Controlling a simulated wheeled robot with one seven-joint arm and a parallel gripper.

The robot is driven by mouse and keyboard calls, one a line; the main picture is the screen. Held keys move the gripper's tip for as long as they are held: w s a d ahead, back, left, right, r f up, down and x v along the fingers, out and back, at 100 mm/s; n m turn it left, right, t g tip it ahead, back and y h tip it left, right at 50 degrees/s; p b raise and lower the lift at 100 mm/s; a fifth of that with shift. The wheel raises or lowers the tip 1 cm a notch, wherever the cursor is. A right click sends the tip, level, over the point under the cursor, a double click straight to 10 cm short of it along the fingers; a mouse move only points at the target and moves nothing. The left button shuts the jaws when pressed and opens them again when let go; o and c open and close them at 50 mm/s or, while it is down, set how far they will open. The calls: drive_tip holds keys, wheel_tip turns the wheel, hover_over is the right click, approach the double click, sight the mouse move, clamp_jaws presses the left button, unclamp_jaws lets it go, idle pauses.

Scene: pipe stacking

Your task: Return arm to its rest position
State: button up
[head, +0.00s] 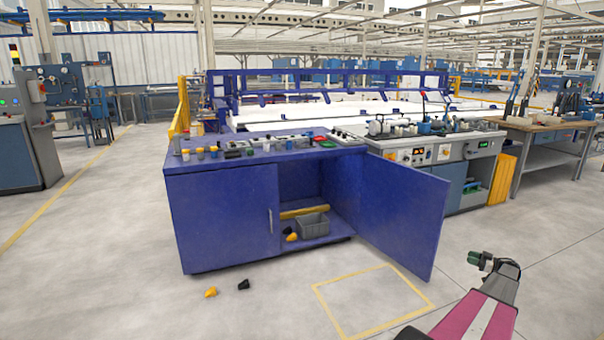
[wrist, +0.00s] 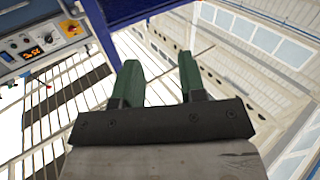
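My gripper (head: 479,259) is at the lower right in the head view, at the end of my pink and grey arm. It is in free air in front of the open cabinet door, apart from it in the picture. In the wrist view my gripper (wrist: 159,75) shows two green fingers spread apart with nothing between them. The wrist camera looks tilted across the hall, with roof beams and windows behind the fingers.
A blue cabinet (head: 222,215) stands ahead; its right door (head: 400,210) is swung open. Inside is a grey bin (head: 313,226). A yellow piece (head: 210,292) and a black piece (head: 243,284) lie on the floor. A yellow-outlined square (head: 372,300) on the floor is empty.

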drive_tip(key=w+a+r+m+t+h, duration=0.25)
drive_tip(key=w+a+r+h, duration=0.2)
drive_tip(key=a, duration=0.45)
drive_tip(key=w+a+r+m+t+h, duration=0.2)
drive_tip(key=w+a+r+t+h, duration=0.3)
drive_tip(key=a, duration=0.4)
drive_tip(key=a+r+m+g+h, duration=0.1)
drive_tip(key=a+r+m+h, duration=0.15)
drive_tip(key=a, duration=0.35)
drive_tip(key=a+r+m+g+h, duration=0.1)
drive_tip(key=a+r+m+h, duration=0.2)
drive_tip(key=a, duration=0.4)
drive_tip(key=s+a+g, duration=0.8)
drive_tip(key=s+a, duration=1.1)
drive_tip(key=a, duration=0.3)
drive_tip(key=s+a+f+m+g+y, duration=0.1)
drive_tip(key=s+a+g, duration=0.8)
drive_tip(key=s+a, duration=1.1)
drive_tip(key=shift+s+a, duration=0.15)
drive_tip(key=shift+a, duration=0.75)
drive_tip(key=shift+d, duration=0.1)
